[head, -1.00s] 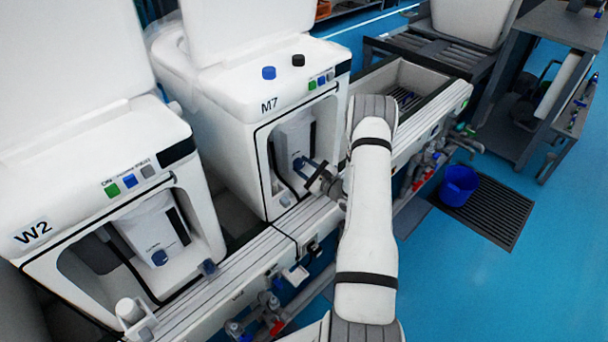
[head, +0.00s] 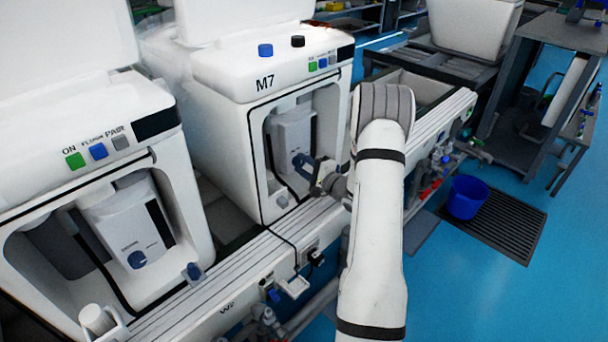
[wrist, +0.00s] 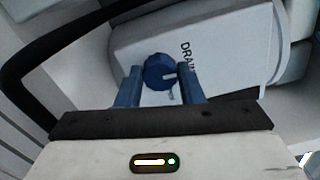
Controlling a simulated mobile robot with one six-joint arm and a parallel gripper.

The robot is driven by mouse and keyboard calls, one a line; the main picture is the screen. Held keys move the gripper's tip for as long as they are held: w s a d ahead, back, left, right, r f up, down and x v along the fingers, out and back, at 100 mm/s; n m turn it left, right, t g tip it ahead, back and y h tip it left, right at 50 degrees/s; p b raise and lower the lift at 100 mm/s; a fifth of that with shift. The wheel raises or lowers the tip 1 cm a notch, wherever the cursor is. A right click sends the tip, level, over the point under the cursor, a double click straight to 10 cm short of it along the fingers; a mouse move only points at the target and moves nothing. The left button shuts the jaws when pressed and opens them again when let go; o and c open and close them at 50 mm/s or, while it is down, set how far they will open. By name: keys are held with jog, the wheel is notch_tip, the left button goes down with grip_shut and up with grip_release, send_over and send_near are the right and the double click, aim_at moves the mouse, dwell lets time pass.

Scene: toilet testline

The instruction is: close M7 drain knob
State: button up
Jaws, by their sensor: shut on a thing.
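The M7 unit (head: 265,84) is the white machine at mid picture in the head view, with a grey-white container (head: 292,130) inside its open front recess. My gripper (head: 304,165) reaches into that recess from the right. In the wrist view, the blue drain knob (wrist: 160,72) with a pale pointer mark sits on a white panel lettered "DRAIN". In the head view the knob is small and partly covered by my gripper.
A black hose (wrist: 48,60) curves along the left of the wrist view. The W2 unit (head: 90,185) stands at the left. A grey-topped rail (head: 235,262) runs below both recesses. A blue bucket (head: 467,196) stands on the floor at right.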

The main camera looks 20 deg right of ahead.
jog(key=shift+n+b, duration=0.5)
jog(key=shift+b, duration=0.05)
jog(key=o, duration=1)
jog(key=v, duration=0.8)
jog(key=shift+p, duration=0.4)
jog(key=shift+w, duration=0.1)
